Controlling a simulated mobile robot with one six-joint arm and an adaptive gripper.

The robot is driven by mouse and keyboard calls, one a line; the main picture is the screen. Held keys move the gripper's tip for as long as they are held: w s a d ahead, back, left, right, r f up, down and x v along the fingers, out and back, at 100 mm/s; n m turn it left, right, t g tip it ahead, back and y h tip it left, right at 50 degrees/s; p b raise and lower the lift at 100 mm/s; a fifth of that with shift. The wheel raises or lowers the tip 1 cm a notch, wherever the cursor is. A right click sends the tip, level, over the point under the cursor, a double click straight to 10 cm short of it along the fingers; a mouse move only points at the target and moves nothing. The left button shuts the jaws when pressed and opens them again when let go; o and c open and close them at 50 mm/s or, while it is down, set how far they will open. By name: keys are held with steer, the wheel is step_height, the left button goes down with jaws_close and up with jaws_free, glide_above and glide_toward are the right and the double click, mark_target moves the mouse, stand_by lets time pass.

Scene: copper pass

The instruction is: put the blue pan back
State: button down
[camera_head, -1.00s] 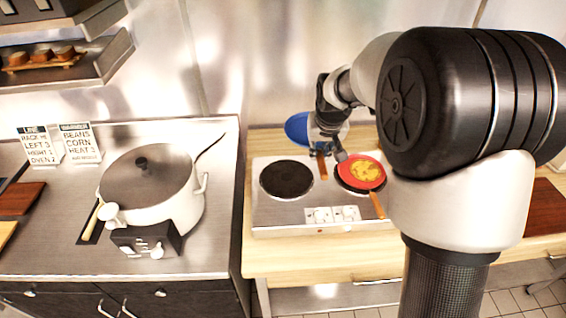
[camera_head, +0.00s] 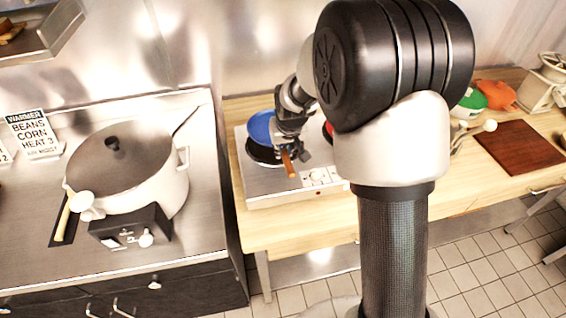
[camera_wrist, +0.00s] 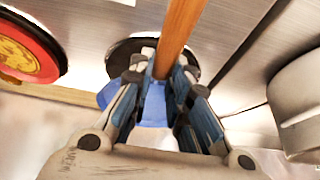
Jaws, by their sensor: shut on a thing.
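The blue pan (camera_head: 262,127) with a wooden handle (camera_head: 288,164) is over the left plate of the hob (camera_head: 270,189). I cannot tell whether it touches the plate. My gripper (camera_head: 288,145) is shut on the handle, which points toward the front. In the wrist view, the handle (camera_wrist: 180,32) runs between the fingers (camera_wrist: 166,75), with the dark left plate (camera_wrist: 122,57) beyond. Part of the blue pan (camera_wrist: 106,94) shows there; the fingers hide much of it.
A red pan with yellow food (camera_wrist: 22,52) is on the other plate, mostly hidden by my arm in the head view. A large lidded pot (camera_head: 130,170) stands on the left counter. A brown board (camera_head: 518,147) and green and orange items lie right.

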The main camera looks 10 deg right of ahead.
steer(key=shift+w+a+f+b, duration=0.1)
steer(key=shift+f+b, duration=0.4)
steer(key=shift+f, duration=2.35)
steer(key=c, duration=2)
jaws_free()
steer(key=shift+f, duration=0.2)
steer(key=o, duration=0.5)
steer(key=shift+r, duration=0.1)
